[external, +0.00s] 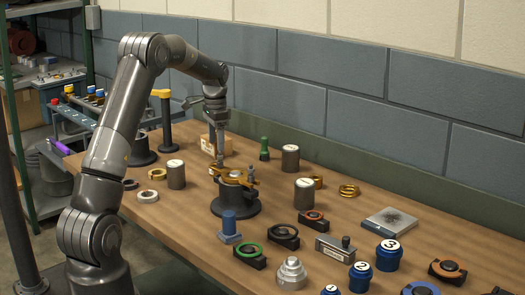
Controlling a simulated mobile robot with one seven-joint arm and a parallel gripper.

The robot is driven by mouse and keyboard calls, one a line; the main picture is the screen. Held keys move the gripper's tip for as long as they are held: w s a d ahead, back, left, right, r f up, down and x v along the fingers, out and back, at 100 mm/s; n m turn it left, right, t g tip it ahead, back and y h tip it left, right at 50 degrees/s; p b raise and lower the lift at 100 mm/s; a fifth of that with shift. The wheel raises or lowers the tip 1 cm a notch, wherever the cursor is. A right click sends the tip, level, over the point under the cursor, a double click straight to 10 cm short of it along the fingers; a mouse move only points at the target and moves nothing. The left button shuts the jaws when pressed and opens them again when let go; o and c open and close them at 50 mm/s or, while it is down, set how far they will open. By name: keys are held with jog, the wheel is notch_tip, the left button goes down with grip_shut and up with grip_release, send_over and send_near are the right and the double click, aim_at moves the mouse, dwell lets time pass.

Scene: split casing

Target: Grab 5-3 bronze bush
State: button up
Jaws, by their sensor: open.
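My gripper (219,163) points down just above a brass-coloured casing part (236,176) on a round dark stand (234,203). The fingers are small here; they look open, with nothing visible between them. I cannot tell whether they touch the casing part. Several bronze or brass rings lie on the bench: one (157,174) left of the stand, a wider one (349,190) to the right, and a smaller one (316,181) partly behind a grey cylinder (304,191). No 5-3 marking is readable, so I cannot tell which ring is the named bush.
Grey cylinders stand at left (176,175) and back (290,158). Numbered blue caps (389,256) and a grey plate (389,221) are at right. The wall (330,80) runs behind the bench.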

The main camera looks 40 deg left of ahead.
aim_at(215, 165)
jog(key=f, duration=0.9)
jog(key=shift+s+a+f, duration=0.15)
jog(key=shift+s, duration=0.15)
jog(key=c, duration=1.3)
jog(key=shift+o, duration=0.2)
jog(key=shift+r, duration=0.2)
